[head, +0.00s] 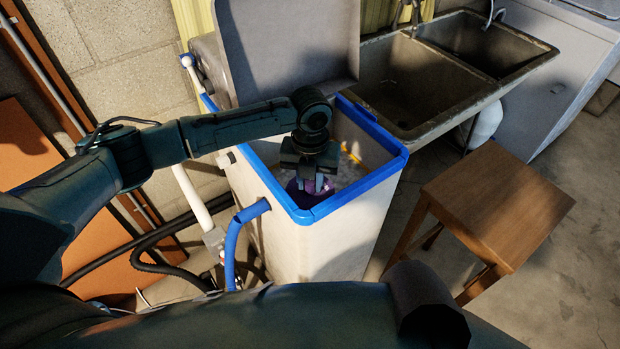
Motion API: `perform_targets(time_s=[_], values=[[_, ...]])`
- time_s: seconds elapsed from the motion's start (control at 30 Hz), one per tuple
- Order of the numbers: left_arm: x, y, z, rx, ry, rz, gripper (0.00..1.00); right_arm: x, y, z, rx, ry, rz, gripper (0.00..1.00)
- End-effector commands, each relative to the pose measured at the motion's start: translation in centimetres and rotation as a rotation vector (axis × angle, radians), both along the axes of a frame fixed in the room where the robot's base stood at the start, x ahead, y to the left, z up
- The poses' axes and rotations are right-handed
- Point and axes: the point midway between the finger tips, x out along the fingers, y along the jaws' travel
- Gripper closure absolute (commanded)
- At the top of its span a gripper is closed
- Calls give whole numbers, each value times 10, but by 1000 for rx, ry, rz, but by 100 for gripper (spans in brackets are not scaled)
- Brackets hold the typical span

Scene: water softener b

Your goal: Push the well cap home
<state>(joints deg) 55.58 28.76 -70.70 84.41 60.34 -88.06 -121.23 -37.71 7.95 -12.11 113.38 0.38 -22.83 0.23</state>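The water softener (335,245) is a pale tank with a blue rim, its grey lid (285,50) standing raised behind the opening. My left arm reaches in from the left, and its gripper (312,180) points down inside the opening, near the front wall. A purple, round-looking part, perhaps the well cap (300,192), shows directly below and around the fingers. The fingertips are small and dark, so I cannot tell whether they touch or grip it. I cannot tell how the cap sits on its well. My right gripper is not in view.
A wooden stool (495,205) stands right of the softener. A double sink (430,75) is behind it and a white appliance (565,70) at the back right. A blue hose (233,240) and black hoses lie at the left front. The floor at far right is clear.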

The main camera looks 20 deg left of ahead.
Motion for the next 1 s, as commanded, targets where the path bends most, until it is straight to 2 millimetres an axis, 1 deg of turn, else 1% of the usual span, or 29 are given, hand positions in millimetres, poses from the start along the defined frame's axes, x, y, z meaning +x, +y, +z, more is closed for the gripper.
perform_targets(time_s=[0.03,0.23,0.57,0.67,0.77,1.0], values=[[0,0,-1,2,1,0,72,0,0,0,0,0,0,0],[0,1,-1,2,1,1,55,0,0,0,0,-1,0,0],[0,1,0,2,1,1,54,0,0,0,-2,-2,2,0],[1,0,12,-1,-3,1,54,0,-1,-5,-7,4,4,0],[1,0,32,1,-4,0,54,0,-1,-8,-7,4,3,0],[1,0,87,0,-3,0,54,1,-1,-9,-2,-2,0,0]])
